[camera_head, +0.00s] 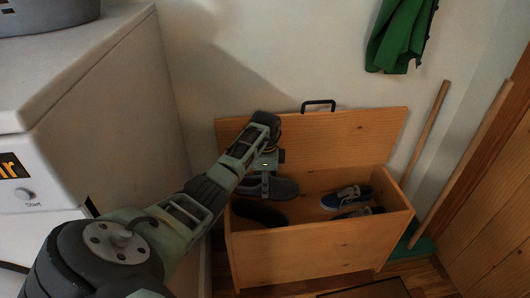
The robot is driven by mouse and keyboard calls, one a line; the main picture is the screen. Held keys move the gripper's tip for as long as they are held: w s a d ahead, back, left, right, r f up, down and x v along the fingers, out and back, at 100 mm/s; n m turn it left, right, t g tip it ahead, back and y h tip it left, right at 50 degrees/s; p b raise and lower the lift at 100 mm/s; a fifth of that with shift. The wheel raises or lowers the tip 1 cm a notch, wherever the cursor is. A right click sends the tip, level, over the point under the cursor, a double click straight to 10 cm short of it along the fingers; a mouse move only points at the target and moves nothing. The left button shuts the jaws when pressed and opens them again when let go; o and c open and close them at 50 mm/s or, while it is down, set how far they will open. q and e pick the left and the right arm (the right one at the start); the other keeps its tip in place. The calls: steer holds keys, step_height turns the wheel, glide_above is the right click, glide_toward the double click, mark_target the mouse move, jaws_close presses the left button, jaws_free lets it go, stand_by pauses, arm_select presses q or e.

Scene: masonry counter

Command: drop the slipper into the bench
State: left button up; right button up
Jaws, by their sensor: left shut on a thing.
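The grey slipper (285,189) hangs under my left gripper (267,178), which is shut on it. Both are over the left part of the open wooden bench (315,253). Its hinged lid (345,135) stands raised against the wall, with a dark handle on its top edge. A dark shape (258,213), a shoe or the slipper's shadow, shows below the slipper inside the bench. Part of the bench's left side is hidden by my arm. My right gripper is not in view.
A blue sneaker (347,197) and a darker shoe (358,213) lie in the bench's right part. A white appliance (90,110) stands left. Two wooden poles (428,125) lean at the right. A green cloth (400,35) hangs on the wall.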

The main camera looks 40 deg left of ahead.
arm_select(q)
steer(key=o, duration=1.3)
steer(key=shift+c, duration=0.2)
steer(key=shift+r, duration=0.1)
steer(key=shift+w+a+r, duration=0.1)
steer(key=shift+r, duration=0.15)
step_height(320, 180, up, 12)
steer(key=shift+f, duration=0.15)
